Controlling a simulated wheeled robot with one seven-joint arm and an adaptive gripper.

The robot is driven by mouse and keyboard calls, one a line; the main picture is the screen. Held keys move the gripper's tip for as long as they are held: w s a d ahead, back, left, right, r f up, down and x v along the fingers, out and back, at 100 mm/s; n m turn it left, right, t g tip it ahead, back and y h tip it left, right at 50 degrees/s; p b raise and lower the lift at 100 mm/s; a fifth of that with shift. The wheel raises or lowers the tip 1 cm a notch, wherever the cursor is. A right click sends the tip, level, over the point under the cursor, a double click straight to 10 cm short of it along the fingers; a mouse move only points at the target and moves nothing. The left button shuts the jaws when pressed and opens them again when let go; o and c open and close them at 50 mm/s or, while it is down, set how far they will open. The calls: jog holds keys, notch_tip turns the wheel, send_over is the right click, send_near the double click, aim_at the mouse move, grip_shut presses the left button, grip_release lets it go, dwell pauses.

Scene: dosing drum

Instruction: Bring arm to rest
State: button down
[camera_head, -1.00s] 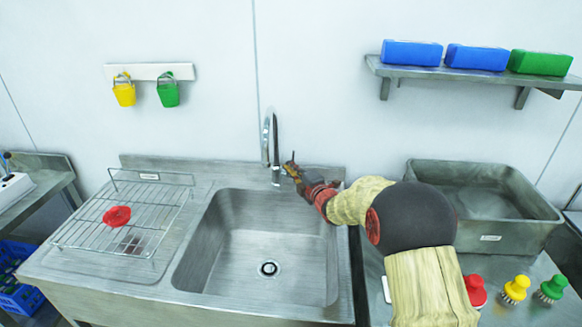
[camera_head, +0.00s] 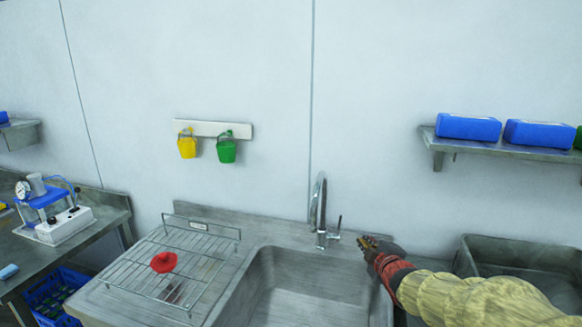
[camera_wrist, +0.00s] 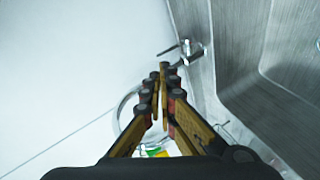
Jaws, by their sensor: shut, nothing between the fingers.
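My gripper (camera_head: 364,242) is shut and empty. In the head view it is just right of the tap's lever, above the back right corner of the sink (camera_head: 308,290), with a small gap in the picture between fingertips and lever. My forearm reaches in from the right edge. In the wrist view the closed fingertips (camera_wrist: 162,70) point towards the tap's lever (camera_wrist: 182,50). The chrome tap (camera_head: 320,205) stands upright behind the sink. Its curved spout is partly hidden by my fingers in the wrist view.
A wire rack (camera_head: 205,255) with a red piece (camera_head: 164,262) is left of the sink. A grey basin (camera_head: 520,255) is at right, partly behind my arm. Yellow (camera_head: 187,147) and green (camera_head: 227,151) buckets hang on the wall. A shelf (camera_head: 490,147) holds blue boxes (camera_head: 467,127).

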jog(key=s+a+m+g, duration=0.1)
jog(key=s+m+g, duration=0.2)
jog(key=s, duration=1)
jog(key=s+a+f+m+g, duration=0.1)
jog(key=s+m, duration=0.5)
jog(key=s, duration=0.7)
jog(key=s+a+m+g, duration=0.2)
jog(key=s+m+g, duration=0.2)
jog(key=s, duration=0.9)
jog(key=shift+s+a+f+m+g, duration=0.2)
jog(key=shift+a+f+m+g, duration=0.1)
jog(key=shift+a, duration=0.1)
